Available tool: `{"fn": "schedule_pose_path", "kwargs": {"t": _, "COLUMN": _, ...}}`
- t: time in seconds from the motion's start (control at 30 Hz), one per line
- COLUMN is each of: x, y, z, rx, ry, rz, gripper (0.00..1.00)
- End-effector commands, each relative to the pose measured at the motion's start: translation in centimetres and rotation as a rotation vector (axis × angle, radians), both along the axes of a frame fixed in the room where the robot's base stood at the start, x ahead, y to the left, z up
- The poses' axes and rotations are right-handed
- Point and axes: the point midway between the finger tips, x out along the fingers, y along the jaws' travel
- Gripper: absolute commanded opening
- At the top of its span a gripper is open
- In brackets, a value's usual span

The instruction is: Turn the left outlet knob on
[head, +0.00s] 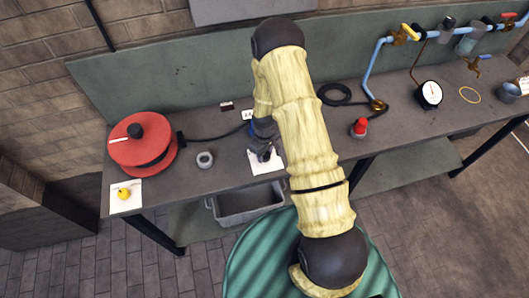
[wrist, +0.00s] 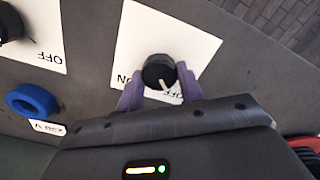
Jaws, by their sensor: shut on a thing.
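The left outlet knob (wrist: 157,72) is black with a white pointer line, on a white plate (wrist: 150,30) marked ON and OFF. In the wrist view the lettering is upside down and the pointer aims down towards the OFF text. My gripper (wrist: 160,86) has its purple fingers on both sides of this knob, shut on it. In the head view my gripper (head: 262,146) is over the white plate (head: 266,165), and the knob is mostly hidden. Another black knob (wrist: 9,24) on its own plate (wrist: 40,45) shows at the left of the wrist view.
A blue ring (wrist: 32,100) lies near the plates. On the bench (head: 215,180) are a red reel (head: 150,150), a grey ring (head: 205,160), a yellow knob (head: 124,194), a red-topped object (head: 360,127) and a gauge (head: 430,93). A grey bin (head: 245,205) is below. My arm hides the bench's middle.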

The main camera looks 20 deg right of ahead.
Motion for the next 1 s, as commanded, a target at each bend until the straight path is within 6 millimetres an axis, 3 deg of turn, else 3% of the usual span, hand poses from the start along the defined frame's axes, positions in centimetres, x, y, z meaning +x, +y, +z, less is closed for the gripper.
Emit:
{"fn": "schedule_pose_path", "kwargs": {"t": 0.47, "x": 0.09, "y": -0.04, "z": -0.1, "rx": -0.001, "ry": -0.002, "rz": -0.107, "gripper": 0.15}}
{"fn": "schedule_pose_path", "kwargs": {"t": 1.0, "x": 0.16, "y": -0.08, "z": -0.18, "rx": 0.0, "ry": -0.004, "rz": -0.555, "gripper": 0.15}}
